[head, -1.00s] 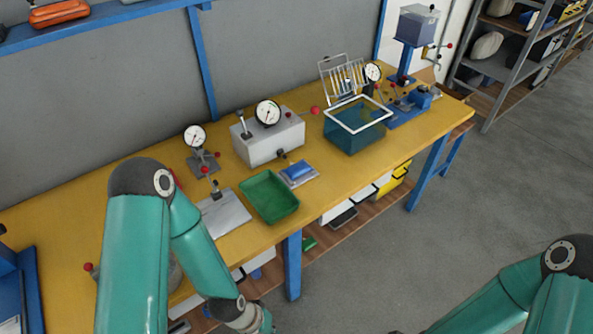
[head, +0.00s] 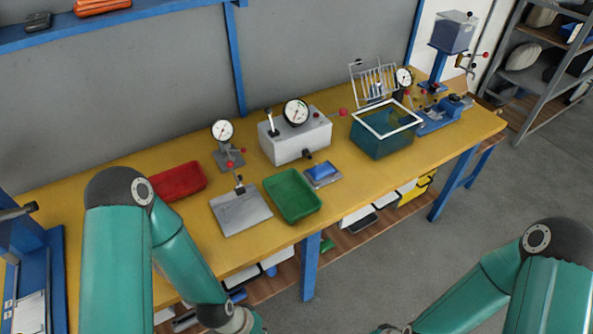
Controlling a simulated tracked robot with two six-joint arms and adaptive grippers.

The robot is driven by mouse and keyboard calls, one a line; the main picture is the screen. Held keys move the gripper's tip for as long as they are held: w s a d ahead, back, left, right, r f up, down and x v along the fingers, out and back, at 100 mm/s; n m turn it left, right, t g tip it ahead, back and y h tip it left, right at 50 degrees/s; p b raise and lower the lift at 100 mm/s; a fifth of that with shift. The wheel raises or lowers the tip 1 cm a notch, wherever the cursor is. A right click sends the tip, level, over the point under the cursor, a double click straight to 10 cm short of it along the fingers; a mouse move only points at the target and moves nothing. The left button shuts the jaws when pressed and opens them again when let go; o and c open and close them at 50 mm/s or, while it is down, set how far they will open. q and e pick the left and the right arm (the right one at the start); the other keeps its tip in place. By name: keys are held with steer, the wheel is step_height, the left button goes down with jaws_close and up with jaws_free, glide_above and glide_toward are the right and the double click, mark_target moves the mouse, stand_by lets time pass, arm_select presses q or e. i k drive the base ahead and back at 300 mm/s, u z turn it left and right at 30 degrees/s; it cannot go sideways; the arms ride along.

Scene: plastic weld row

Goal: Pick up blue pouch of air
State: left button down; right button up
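A small blue pouch (head: 321,170) lies on a flat grey plate (head: 323,180) near the front edge of the yellow bench, just right of a green tray. My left arm comes in from the lower left, and its wrist reaches the bottom edge in front of the bench; the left gripper's fingers are out of frame. My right arm is at the lower right, over the floor, and its gripper is also out of frame. Both arms are well apart from the pouch.
A green tray (head: 293,196), red tray (head: 178,181) and gauge stand (head: 226,148) sit left of the pouch. A white gauge box (head: 295,138) stands behind it, and a teal tank (head: 383,143) to the right. Bare bench (head: 350,196) lies right of the pouch.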

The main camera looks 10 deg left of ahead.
mark_target(320, 172)
steer(key=z, duration=1.15)
steer(key=i, duration=0.1)
steer(key=u, duration=2.4)
steer(key=i, duration=0.2)
steer(key=u, duration=1.8)
steer(key=k, duration=1.7)
steer(key=z, duration=1.15)
steer(key=i, duration=1)
